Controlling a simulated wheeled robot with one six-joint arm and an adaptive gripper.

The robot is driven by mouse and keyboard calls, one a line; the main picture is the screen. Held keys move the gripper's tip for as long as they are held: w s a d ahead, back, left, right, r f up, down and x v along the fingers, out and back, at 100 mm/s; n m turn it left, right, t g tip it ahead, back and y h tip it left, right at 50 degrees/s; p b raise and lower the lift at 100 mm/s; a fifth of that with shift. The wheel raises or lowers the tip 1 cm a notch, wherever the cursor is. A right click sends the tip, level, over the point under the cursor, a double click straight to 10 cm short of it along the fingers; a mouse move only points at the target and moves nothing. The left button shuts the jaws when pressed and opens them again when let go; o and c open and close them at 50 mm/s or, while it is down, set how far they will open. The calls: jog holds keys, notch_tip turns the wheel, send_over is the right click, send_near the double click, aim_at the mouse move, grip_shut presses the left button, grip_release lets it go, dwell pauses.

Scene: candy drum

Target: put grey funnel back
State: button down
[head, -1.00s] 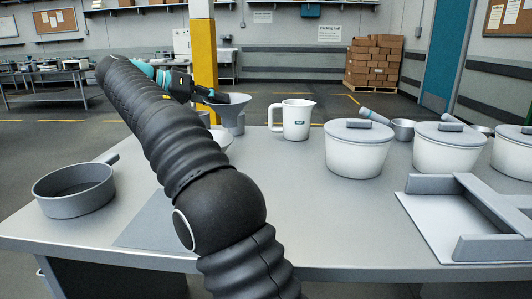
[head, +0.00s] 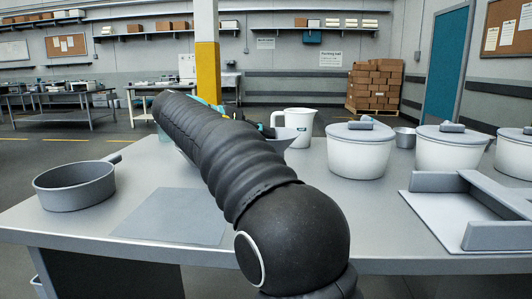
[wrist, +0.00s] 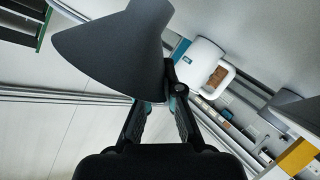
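The grey funnel (wrist: 115,50) fills the upper left of the wrist view, with its wide rim toward the fingers and its narrow end toward the top edge. My gripper (wrist: 160,108) has its two fingers closed in at the rim, and the funnel appears pinched between them. In the head view, part of the funnel (head: 285,138) shows just right of my arm, in front of the white jug (head: 298,122). My arm hides the fingers and most of the funnel there. The exact gap between funnel and table cannot be told.
A grey pan (head: 75,188) stands at the left beside a flat grey mat (head: 175,216). White lidded pots (head: 358,155) line the right back. A grey-walled tray (head: 435,212) lies at front right. The front middle is partly covered by my arm.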

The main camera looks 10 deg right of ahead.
jog(key=shift+f+b, duration=0.95)
jog(key=shift+f, duration=0.55)
jog(key=shift+f, duration=0.3)
jog(key=c, duration=1.3)
grip_release()
jog(key=shift+r, duration=0.1)
jog(key=shift+r, duration=0.25)
jog(key=p+v, duration=0.2)
jog(key=v, duration=1)
